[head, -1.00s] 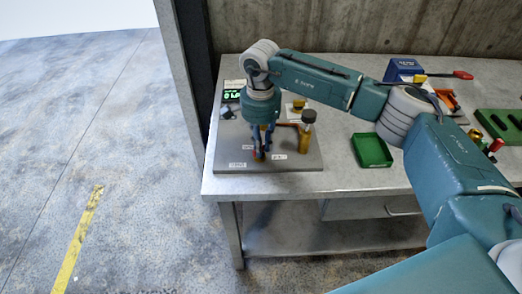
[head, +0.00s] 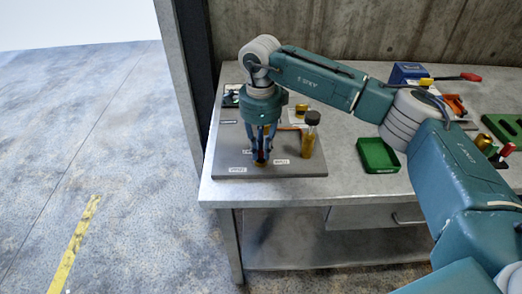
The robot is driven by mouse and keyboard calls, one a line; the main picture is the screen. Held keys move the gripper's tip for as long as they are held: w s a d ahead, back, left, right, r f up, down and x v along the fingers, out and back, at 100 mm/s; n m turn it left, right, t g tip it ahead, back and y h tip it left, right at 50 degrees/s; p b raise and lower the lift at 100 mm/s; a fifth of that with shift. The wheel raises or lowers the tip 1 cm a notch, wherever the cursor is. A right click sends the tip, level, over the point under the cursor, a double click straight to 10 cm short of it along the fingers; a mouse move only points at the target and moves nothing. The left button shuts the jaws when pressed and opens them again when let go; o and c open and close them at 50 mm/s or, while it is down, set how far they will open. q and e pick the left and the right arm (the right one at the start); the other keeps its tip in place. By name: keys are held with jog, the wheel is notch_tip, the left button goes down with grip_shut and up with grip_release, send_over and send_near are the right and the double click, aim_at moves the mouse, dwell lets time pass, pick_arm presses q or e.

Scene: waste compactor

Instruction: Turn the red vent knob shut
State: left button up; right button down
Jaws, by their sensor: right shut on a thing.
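The red vent knob (head: 260,159) is on a grey panel (head: 300,171) at the left end of the metal workbench, and the fingers hide most of it. My right gripper (head: 261,157) points straight down and is shut on the knob. Small white labels lie on the panel on both sides of the knob; their print is too small to read surely. How far the knob is turned cannot be told. My left gripper is not in view.
An amber bottle with a dark cap (head: 309,136) stands on the panel close to the right of my gripper. A green tray (head: 377,156), a blue box (head: 407,73) and a green block with holes (head: 505,127) are further right. A concrete wall stands behind.

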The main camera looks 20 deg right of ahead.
aim_at(261, 152)
jog(key=shift+w+r, duration=0.1)
dwell(0.5)
jog(key=c, duration=1.6)
grip_release()
jog(key=shift+c, duration=0.2)
notch_tip(261, 152, up, 12)
